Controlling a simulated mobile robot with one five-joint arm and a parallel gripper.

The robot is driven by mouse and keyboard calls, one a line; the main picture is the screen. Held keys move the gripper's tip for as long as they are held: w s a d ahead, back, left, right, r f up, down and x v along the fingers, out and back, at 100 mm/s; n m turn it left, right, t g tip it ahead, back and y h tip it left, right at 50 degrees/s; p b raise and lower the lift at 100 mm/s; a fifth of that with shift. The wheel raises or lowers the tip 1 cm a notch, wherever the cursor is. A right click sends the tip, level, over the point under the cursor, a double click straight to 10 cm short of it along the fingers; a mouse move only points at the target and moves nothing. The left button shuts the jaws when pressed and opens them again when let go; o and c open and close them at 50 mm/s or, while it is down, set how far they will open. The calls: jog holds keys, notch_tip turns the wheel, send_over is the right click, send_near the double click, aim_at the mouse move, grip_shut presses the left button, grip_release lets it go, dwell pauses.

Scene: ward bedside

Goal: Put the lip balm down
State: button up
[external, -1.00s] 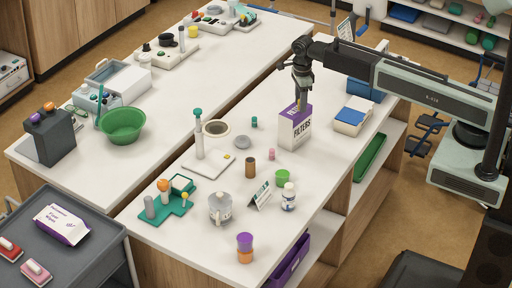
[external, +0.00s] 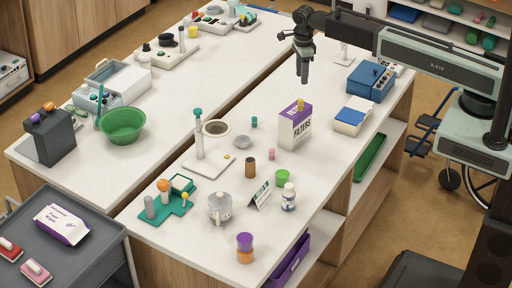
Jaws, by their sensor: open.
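A small yellow cylinder (external: 300,104), which I take to be the lip balm, stands on top of the white and purple filters box (external: 294,130). It looks upright; it is too small to read any label. My gripper (external: 304,80) hangs pointing down above and behind the box in the picture, clear of the yellow cylinder. It is open and holds nothing that I can see.
A blue and white box (external: 353,121) and a blue device (external: 371,80) stand right of the filters box. A small pink cylinder (external: 271,154), a brown bottle (external: 250,167) and a green cup (external: 282,176) stand in front.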

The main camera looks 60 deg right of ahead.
jog(key=s+a+n, duration=0.2)
jog(key=s+n, duration=1.4)
jog(key=n, duration=1.1)
jog(key=shift+a, duration=0.4)
jog(key=shift+o, duration=0.6)
